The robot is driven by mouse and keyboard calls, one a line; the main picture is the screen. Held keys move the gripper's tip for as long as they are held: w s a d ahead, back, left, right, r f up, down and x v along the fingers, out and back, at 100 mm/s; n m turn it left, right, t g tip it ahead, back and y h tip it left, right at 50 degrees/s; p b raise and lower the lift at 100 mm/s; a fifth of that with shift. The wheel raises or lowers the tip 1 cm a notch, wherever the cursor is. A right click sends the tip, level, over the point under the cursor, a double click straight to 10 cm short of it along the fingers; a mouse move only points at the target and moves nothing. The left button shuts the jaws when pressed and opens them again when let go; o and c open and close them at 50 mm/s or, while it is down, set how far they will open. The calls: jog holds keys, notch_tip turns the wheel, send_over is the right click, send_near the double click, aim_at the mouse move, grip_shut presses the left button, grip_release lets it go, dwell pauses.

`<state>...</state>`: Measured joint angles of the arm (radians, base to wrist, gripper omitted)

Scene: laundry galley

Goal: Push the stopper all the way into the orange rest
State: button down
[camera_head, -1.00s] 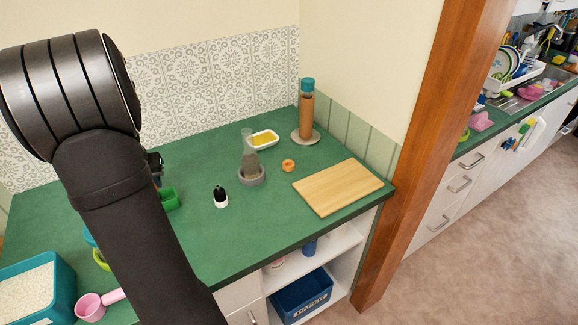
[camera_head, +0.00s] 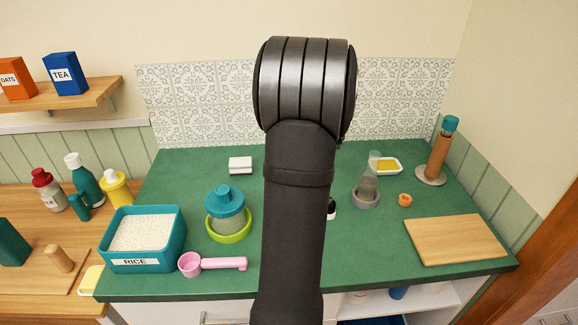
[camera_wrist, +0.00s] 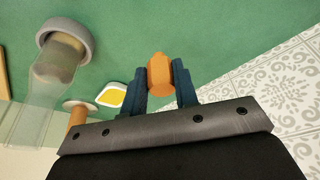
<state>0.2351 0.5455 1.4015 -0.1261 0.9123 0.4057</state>
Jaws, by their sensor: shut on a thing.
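My gripper (camera_wrist: 160,83) shows in the wrist view, its dark teal fingers shut on a small orange faceted piece, which I take to be the stopper (camera_wrist: 159,72). It is held over the green counter. The orange rest (camera_head: 405,200) is a small ring on the counter in the head view, right of the grey ring holder and apart from it. I cannot make the rest out in the wrist view. In the head view my arm hides the gripper and the stopper.
A clear bottle (camera_head: 372,165) stands in the grey ring holder (camera_head: 366,200). A yellow-filled dish (camera_head: 387,166), a tall brown mill (camera_head: 438,157) and a wooden board (camera_head: 455,240) surround the rest. A teal rice box (camera_head: 165,255) and pink scoop (camera_head: 215,264) are at left.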

jog(key=s+d+r+m, duration=0.1)
jog(key=d, duration=0.6)
jog(key=s+d+r+m, duration=0.1)
jog(key=s+d+r, duration=0.1)
jog(key=d, duration=0.4)
jog(key=s+d+f+m, duration=0.1)
jog(key=s+d, duration=0.1)
jog(key=d, duration=0.1)
jog(key=s+d+f+m, duration=0.1)
jog(key=s+d+f, duration=0.1)
jog(key=s+d, duration=0.1)
jog(key=s+d+f+m+g+h, duration=0.1)
jog(key=s+d, duration=0.2)
jog(key=d, duration=0.1)
jog(key=shift+s+f, duration=0.15)
jog(key=shift+s, duration=0.1)
jog(key=shift+f, duration=1.6)
jog(key=shift+f, duration=0.3)
jog(key=shift+f, duration=0.35)
jog(key=shift+f, duration=0.5)
